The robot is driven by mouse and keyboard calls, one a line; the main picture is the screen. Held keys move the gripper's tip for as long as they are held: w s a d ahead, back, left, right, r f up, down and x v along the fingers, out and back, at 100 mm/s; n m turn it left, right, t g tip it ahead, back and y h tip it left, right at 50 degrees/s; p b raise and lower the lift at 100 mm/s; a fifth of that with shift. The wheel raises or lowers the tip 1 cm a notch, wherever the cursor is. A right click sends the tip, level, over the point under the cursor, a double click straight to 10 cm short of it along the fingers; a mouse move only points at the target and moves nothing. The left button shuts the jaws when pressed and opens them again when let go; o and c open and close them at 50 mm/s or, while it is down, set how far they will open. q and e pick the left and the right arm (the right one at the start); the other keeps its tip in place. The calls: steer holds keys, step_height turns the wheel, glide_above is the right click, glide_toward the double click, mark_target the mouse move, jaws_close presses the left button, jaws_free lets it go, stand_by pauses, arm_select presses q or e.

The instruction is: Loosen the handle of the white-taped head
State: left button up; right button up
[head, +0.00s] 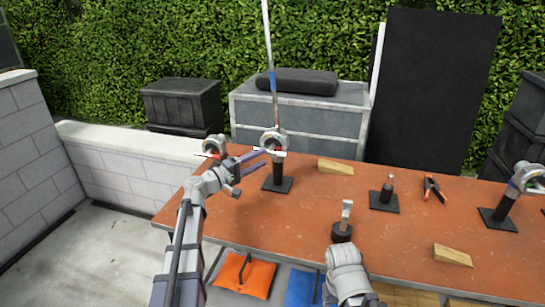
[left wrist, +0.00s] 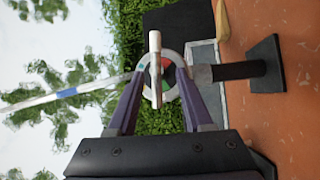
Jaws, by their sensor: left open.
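A pale round grip head (head: 274,140) sits on top of a black post on a square base plate (head: 278,184), at the table's left part. A long thin rod with a blue band rises from it. Its ring (left wrist: 172,88) looks whitish in the left wrist view, with coloured patches inside; I cannot make out white tape for sure. The head's pale bar handle (left wrist: 155,68) stands in front of the ring. My left gripper (head: 266,160) is open at the handle. Its purple fingers (left wrist: 160,76) lie on either side of the bar, apparently apart from it.
Another head (head: 213,147) is behind my left wrist, and one stands at the far right (head: 525,176). The orange table (head: 300,212) also bears wooden wedges (head: 335,167), a small post (head: 386,191), a clamp (head: 433,188) and a black round object (head: 342,233). My right arm shows below.

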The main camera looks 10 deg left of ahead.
mark_target(273, 150)
arm_select(q)
steer(key=shift+w+d+r+m+g+h, duration=0.2)
steer(key=shift+w+d+m+g+h, duration=0.3)
steer(key=shift+w+d+m, duration=0.4)
steer(key=shift+w+d+r+m+g+h, duration=0.15)
steer(key=shift+w+d+m+g+h, duration=0.35)
steer(key=shift+w+d, duration=0.6)
jaws_close()
